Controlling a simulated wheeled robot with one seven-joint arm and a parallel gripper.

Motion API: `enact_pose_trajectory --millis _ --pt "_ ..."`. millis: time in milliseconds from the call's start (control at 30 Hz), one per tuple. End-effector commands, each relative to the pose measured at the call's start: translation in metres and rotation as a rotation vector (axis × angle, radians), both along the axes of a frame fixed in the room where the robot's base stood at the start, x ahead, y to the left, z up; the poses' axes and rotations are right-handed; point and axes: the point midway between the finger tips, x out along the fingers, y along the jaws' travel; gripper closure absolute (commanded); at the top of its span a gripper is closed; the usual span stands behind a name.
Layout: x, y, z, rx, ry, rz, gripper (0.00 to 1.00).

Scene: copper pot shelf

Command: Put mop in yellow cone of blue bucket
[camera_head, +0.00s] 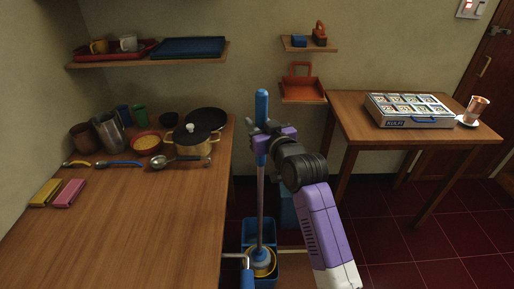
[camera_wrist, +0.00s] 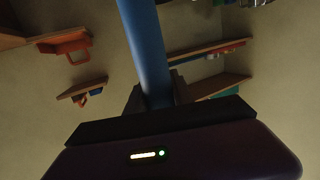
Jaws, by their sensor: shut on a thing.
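The mop (camera_head: 261,200) stands upright, with a blue handle top and a thin grey-purple pole. My gripper (camera_head: 263,137) is shut on the blue upper part of its handle. In the wrist view the blue handle (camera_wrist: 146,50) runs between the dark fingers of my gripper (camera_wrist: 155,97). The blue bucket (camera_head: 247,228) stands on the floor between the counter and my arm. The yellow cone (camera_head: 270,266) shows inside it, around or just behind the mop's lower end. I cannot tell exactly how deep the mop head sits.
A wooden counter (camera_head: 150,240) with pots, cups and ladles is close on the left of the bucket. A wooden table (camera_head: 350,124) with a grey case (camera_head: 408,110) stands at the right. An orange dustpan (camera_head: 302,90) sits on a small wall shelf. Red tiled floor is free at right.

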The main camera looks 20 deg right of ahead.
Motion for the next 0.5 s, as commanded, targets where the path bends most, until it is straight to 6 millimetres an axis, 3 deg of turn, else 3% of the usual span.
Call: enact_pose_trajectory --millis 133,500 --pt "0.000 0.000 -0.027 0.000 -0.002 -0.001 1.00" --pt "0.000 0.000 -0.063 0.001 -0.001 -0.001 1.00"
